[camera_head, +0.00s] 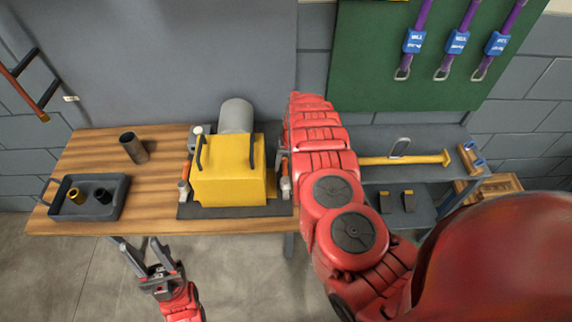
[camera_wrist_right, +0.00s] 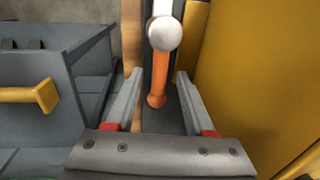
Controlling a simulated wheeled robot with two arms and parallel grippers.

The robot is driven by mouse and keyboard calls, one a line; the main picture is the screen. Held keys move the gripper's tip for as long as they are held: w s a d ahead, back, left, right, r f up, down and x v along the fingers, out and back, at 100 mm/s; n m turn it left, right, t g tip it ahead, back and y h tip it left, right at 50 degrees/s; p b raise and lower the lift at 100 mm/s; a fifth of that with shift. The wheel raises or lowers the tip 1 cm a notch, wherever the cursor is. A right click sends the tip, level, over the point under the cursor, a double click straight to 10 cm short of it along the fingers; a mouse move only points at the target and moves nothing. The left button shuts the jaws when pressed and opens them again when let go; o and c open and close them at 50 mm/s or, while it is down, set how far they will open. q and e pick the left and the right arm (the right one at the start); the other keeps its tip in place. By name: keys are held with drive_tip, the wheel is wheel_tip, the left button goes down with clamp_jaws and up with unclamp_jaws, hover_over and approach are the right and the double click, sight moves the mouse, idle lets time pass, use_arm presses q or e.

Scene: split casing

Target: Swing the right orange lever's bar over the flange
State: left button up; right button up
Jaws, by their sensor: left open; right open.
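The yellow casing (camera_head: 228,172) sits on a dark mat on the wooden table. The left orange lever (camera_head: 185,172) stands at its left side. The right lever (camera_head: 285,186) is at the casing's right side, largely covered by my right arm in the head view. In the right wrist view, the right lever's orange bar (camera_wrist_right: 158,78) with a white round knob lies between the fingers of my open right gripper (camera_wrist_right: 160,82), with gaps on both sides. The flange cannot be made out clearly. My left gripper (camera_head: 143,254) is open and empty, below the table's front edge.
A grey tray (camera_head: 122,207) with two small cylindrical parts and a dark cup (camera_head: 133,148) are on the table's left. A grey cart (camera_head: 376,172) with a yellow-handled tool stands right of the table. Bare wood lies between tray and casing.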

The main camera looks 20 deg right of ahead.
clamp_jaws()
idle(1.4)
